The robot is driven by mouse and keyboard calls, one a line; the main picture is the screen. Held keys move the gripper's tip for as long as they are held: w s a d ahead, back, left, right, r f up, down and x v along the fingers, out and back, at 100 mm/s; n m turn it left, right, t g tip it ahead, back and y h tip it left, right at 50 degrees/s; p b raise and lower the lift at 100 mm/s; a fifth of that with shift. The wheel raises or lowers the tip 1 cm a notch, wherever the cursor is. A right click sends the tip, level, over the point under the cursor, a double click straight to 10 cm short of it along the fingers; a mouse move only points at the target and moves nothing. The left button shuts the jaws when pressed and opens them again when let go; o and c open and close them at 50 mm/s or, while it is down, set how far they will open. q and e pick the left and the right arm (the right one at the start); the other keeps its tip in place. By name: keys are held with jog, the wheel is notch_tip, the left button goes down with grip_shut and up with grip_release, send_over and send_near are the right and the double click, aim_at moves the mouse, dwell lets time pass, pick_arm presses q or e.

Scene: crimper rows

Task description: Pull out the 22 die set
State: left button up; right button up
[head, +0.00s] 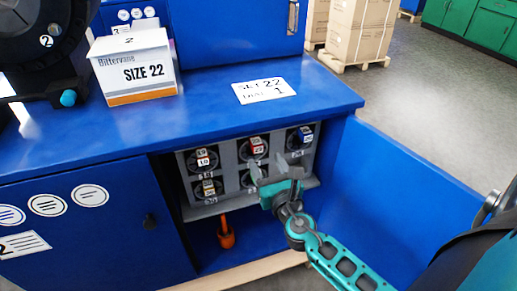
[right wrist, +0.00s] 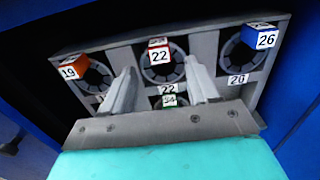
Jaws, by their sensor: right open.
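The 22 die set (head: 257,146) is a dark ring with a red tag marked 22, in the top middle slot of a grey rack (head: 231,160) inside the open cabinet. It also shows in the right wrist view, as a red-topped tag (right wrist: 160,54) above a slot label reading 22. My right gripper (head: 270,172) is open and empty in front of the rack, below the tag in the head view. In the right wrist view its fingers (right wrist: 161,68) stand apart on either side of the 22 die set, without visible contact. My left gripper is out of view.
The 19 die set (right wrist: 72,70) is left of 22, and the blue-tagged 26 set (right wrist: 262,38) right. The open blue door (head: 390,185) stands right. An orange-handled tool (head: 226,235) hangs under the rack. A SIZE 22 box (head: 135,70) stands above.

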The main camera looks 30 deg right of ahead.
aim_at(259, 148)
jog(key=shift+x, duration=3.55)
jog(key=shift+c, duration=0.3)
grip_shut()
jog(key=shift+r, duration=0.3)
jog(key=shift+v, duration=4.7)
